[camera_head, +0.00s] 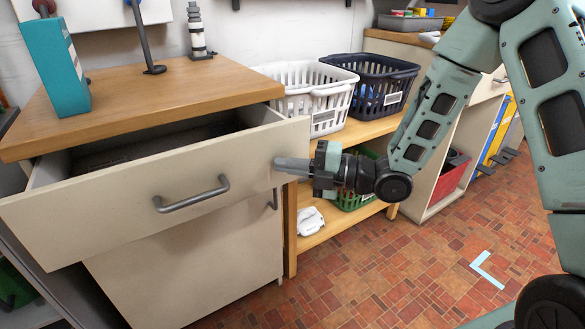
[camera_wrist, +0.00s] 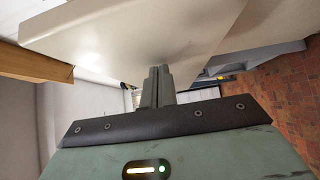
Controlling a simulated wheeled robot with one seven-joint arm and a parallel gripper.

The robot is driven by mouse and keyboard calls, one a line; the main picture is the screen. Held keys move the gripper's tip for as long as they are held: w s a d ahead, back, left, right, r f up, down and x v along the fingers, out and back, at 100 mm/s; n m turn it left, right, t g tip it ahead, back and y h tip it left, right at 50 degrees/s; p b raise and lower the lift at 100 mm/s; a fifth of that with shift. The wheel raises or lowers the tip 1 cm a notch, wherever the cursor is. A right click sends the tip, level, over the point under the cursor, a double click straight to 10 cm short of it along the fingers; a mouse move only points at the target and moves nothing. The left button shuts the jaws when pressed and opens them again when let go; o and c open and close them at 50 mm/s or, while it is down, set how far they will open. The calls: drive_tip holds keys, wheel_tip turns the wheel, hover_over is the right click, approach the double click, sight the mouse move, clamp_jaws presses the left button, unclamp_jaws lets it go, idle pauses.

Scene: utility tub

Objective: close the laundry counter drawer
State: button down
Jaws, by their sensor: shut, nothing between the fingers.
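The laundry counter drawer (camera_head: 110,194) is cream with a grey bar handle (camera_head: 191,196). It is pulled out from under the wooden counter top (camera_head: 140,98), and its dark inside shows behind the front panel. My gripper (camera_head: 278,164) is shut and empty, with its fingertips at the right end of the drawer front. I cannot tell whether they touch it. In the wrist view the shut fingers (camera_wrist: 157,85) point at the pale drawer panel (camera_wrist: 120,38). The handle is to the left of my gripper in the head view.
A white basket (camera_head: 300,88) and a dark basket (camera_head: 372,84) sit on the wooden shelf unit to the right. The tiled floor (camera_head: 400,270) in front is mostly clear.

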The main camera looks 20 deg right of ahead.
drive_tip(key=w+a+b, duration=0.1)
drive_tip(key=w, duration=0.3)
drive_tip(key=w+a+b, duration=0.1)
drive_tip(key=w, duration=0.4)
drive_tip(key=w+a+b, duration=0.1)
drive_tip(key=w, duration=0.3)
drive_tip(key=shift+w+a+f, duration=0.1)
drive_tip(key=shift+w+a, duration=0.05)
drive_tip(key=shift+a, duration=0.25)
drive_tip(key=shift+w+r, duration=0.2)
drive_tip(key=shift+w, duration=0.2)
drive_tip(key=shift+a, duration=0.1)
